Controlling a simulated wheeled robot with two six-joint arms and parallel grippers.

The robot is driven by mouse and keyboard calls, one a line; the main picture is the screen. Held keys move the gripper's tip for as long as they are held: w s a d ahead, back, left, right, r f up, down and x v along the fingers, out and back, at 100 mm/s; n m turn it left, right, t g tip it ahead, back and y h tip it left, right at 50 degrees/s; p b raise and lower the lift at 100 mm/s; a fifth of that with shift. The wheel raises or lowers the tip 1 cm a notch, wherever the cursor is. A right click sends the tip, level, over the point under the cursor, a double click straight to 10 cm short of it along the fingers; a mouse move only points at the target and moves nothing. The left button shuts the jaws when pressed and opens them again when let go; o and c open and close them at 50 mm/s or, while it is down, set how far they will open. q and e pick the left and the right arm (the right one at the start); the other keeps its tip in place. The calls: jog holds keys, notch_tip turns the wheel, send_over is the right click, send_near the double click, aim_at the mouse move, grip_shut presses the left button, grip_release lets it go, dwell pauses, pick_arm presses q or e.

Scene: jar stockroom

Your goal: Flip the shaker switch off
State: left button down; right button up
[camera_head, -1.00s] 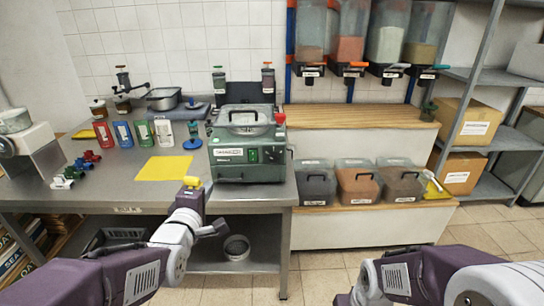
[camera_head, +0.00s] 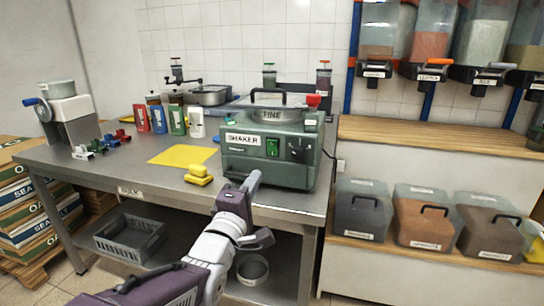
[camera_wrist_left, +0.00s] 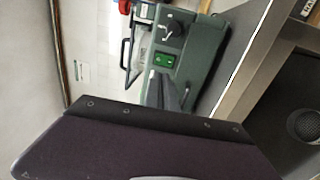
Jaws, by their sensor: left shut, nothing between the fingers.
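The green shaker (camera_head: 240,158) stands on the grey table (camera_head: 130,165), with a round sieve labelled FINE (camera_head: 271,114) on top. Its front has a SHAKER label, a green switch (camera_head: 272,146) and a dark knob (camera_head: 299,148). The switch also shows lit green in the left wrist view (camera_wrist_left: 164,59), beside the knob (camera_wrist_left: 173,27). My left gripper (camera_head: 251,180) is shut and empty, in front of the shaker's lower front and below the switch. I cannot tell whether it touches the shaker. My right gripper is not in view.
A yellow block (camera_head: 198,175) lies left of my left gripper, near a yellow sheet (camera_head: 183,156). Several coloured containers (camera_head: 177,121) stand farther back.

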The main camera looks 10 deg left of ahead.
aim_at(274, 144)
pick_arm(q)
jog(key=w, duration=0.4)
jog(key=w+r+b, duration=0.1)
jog(key=w, duration=0.4)
jog(key=w+r+b, duration=0.1)
jog(key=w, duration=0.3)
jog(key=shift+w+d, duration=0.2)
jog(key=shift+w, duration=0.2)
